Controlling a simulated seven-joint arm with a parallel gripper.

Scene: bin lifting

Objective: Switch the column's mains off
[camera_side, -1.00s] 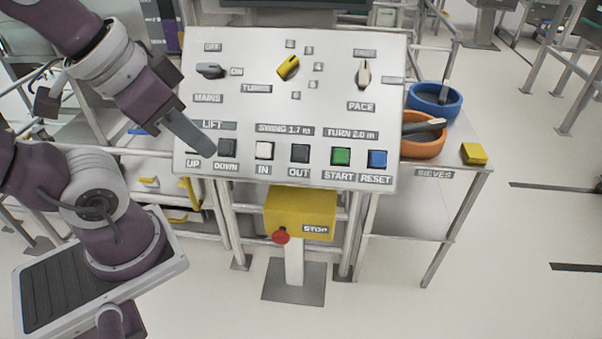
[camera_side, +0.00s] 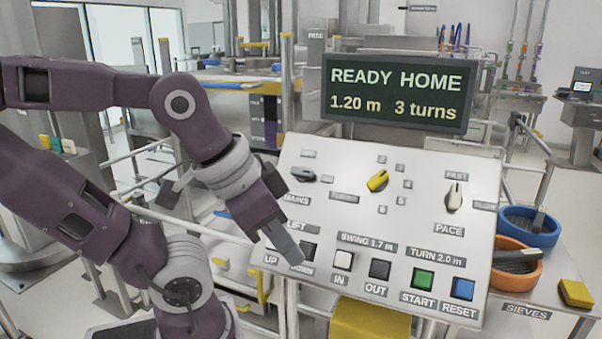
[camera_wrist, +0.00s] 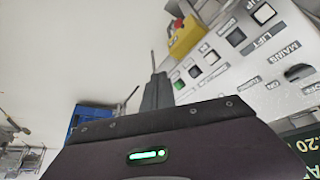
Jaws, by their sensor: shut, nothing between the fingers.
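The mains switch (camera_side: 303,174) is a dark grey rotary knob at the upper left of the sloping control panel (camera_side: 420,235), with OFF above it and ON to its right. Its bar lies roughly sideways, level with ON; the exact setting is hard to tell. It also shows at the right of the wrist view (camera_wrist: 298,72). My gripper (camera_side: 293,256) is shut and empty, below the knob, in front of the lift buttons. It partly hides the UP and DOWN area; I cannot tell whether it touches the panel. The wrist view shows its narrow fingers (camera_wrist: 154,88).
A display (camera_side: 397,92) reads READY HOME, 1.20 m, 3 turns. A yellow STOP box (camera_side: 370,322) hangs below. Blue (camera_side: 528,226) and orange (camera_side: 515,265) sieves stand at right.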

